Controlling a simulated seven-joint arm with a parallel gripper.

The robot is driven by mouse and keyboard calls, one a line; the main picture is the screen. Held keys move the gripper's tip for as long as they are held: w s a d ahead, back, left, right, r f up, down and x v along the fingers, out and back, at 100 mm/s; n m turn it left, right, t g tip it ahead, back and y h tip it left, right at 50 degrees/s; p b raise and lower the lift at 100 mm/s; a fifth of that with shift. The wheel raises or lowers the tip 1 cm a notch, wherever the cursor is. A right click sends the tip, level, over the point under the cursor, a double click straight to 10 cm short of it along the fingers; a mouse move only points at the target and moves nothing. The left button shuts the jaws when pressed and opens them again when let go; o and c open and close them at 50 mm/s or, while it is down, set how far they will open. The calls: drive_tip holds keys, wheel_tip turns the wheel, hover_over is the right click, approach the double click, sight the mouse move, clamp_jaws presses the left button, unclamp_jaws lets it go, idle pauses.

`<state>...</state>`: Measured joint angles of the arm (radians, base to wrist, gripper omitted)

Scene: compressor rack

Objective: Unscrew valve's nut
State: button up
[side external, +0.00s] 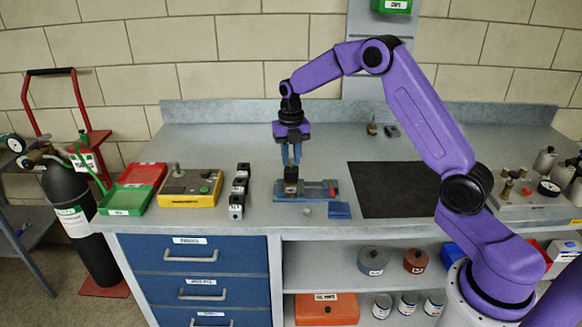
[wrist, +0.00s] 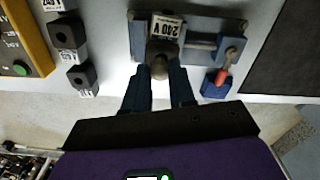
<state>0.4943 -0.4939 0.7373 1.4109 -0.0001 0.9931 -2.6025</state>
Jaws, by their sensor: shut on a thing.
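The valve (side external: 291,175) stands upright in a blue vise (side external: 311,196) on the bench, with a dark coil on it. In the wrist view its coil carries a 230 V label (wrist: 166,27). A round brownish nut (wrist: 159,69) shows between my fingertips at the near side of the coil. My gripper (side external: 291,163) points down from above the vise and is shut on the nut; it also shows in the wrist view (wrist: 159,71). The fingers partly hide the nut's sides, and its thread cannot be seen.
A row of dark coils (side external: 239,190) stands left of the vise, beside a yellow tester (side external: 190,188). Green (side external: 126,199) and red (side external: 146,174) trays lie further left. A black mat (side external: 390,190) lies clear.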

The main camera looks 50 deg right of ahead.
drive_tip(key=shift+r, duration=0.1)
idle(0.3)
drive_tip(key=shift+r, duration=2)
